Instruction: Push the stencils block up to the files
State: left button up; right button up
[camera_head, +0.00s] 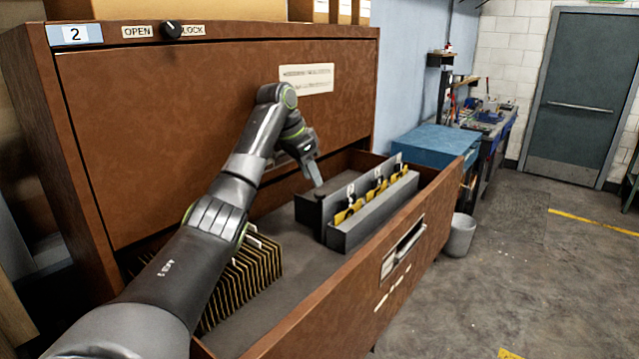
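The stencils block (372,222), a dark grey holder with yellow stencils standing in it, sits in the open drawer toward its far right end. The files (263,264), a row of dark sheets with yellowish edges, stand at the drawer's near left end, partly hidden by my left arm. Bare drawer floor lies between the two. My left gripper (316,181) points down just above the back left part of the block; I cannot tell whether it touches it. Its fingers overlap in this view, so their opening is unclear. My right gripper is not in view.
The drawer's brown front wall (345,285) and the cabinet face (190,130) bound the space on both sides. A blue box (432,147) and a grey bin (460,236) stand beyond the drawer. The drawer floor (295,275) is clear before the block.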

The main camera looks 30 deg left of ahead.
aim_at(319, 193)
pick_arm(q)
jog(key=p+x, duration=0.2)
jog(key=x, duration=0.2)
jog(key=shift+w+f, duration=0.1)
jog(key=shift+f, duration=0.1)
jog(key=shift+w+f, duration=0.15)
jog(key=shift+f, duration=0.15)
jog(key=shift+r, duration=0.1)
grip_shut()
